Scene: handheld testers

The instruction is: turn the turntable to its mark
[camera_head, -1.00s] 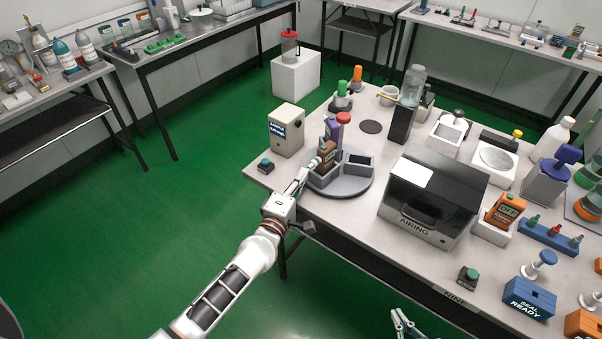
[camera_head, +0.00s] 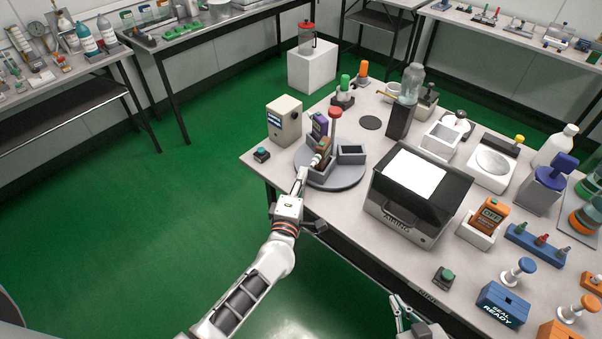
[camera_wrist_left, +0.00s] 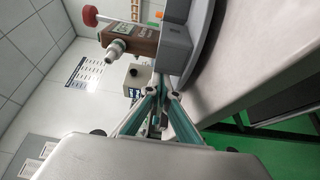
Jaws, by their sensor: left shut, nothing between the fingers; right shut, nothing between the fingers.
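The turntable (camera_head: 349,180) is a round grey disc near the table's left corner. It carries grey open holders (camera_head: 351,150), a brown tester (camera_head: 324,145), a purple tester (camera_head: 319,127) and a red-topped post (camera_head: 335,112). My left gripper (camera_head: 303,172) is shut and empty at the disc's front-left, by the holder's outer side. In the left wrist view its fingertips (camera_wrist_left: 165,91) are together close to the grey holder (camera_wrist_left: 176,48); contact cannot be told. I cannot make out the mark. My right gripper (camera_head: 400,308) is shut and empty beyond the table's front edge.
Bottles and small devices crowd the table's right side. The floor left of the table is clear.

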